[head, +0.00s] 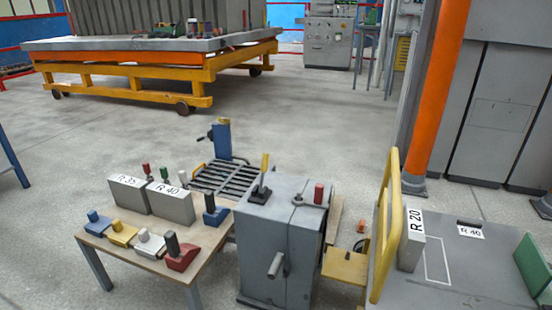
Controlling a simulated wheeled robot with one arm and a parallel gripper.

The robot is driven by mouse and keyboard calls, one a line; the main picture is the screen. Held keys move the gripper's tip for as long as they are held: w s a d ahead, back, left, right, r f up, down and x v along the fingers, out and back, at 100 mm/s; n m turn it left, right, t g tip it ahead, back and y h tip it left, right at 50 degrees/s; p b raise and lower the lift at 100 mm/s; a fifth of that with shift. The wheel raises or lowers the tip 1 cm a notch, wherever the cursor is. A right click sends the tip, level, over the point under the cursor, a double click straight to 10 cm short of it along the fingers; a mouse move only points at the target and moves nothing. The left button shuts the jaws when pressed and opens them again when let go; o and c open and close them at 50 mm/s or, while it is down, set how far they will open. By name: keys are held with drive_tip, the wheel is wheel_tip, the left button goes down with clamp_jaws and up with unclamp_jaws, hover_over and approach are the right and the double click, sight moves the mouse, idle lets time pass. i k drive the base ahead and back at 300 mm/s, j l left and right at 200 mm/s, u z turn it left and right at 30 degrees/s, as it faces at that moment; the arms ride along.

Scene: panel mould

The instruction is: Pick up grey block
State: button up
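Several grey or pale blocks are in view, and I cannot tell which one the task names. On the small table at the left, a grey block marked R 35 (128,195) stands beside a grey block marked R 40 (171,206). A pale grey-white piece with a dark knob (150,245) lies at the table's front edge, between a yellow piece (122,234) and a red piece (183,258). A grey block marked R 20 (411,250) stands upright on the grey surface at the right. My gripper is not in view.
The small table (148,262) also bears blue pieces (98,223). A grey machine box (283,245) with levers stands right of it. A yellow rail (387,230) rises beside the right-hand surface (470,275). Open floor (300,120) lies behind, before a yellow wheeled frame (150,80).

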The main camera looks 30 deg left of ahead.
sight(175, 205)
drive_tip(key=j+u, duration=0.1)
drive_tip(key=u, duration=1.55)
drive_tip(key=i+j+u, duration=0.15)
drive_tip(key=i+j, duration=0.35)
drive_tip(key=i+j+u, duration=0.2)
drive_tip(key=i+j, duration=0.25)
drive_tip(key=i, duration=0.15)
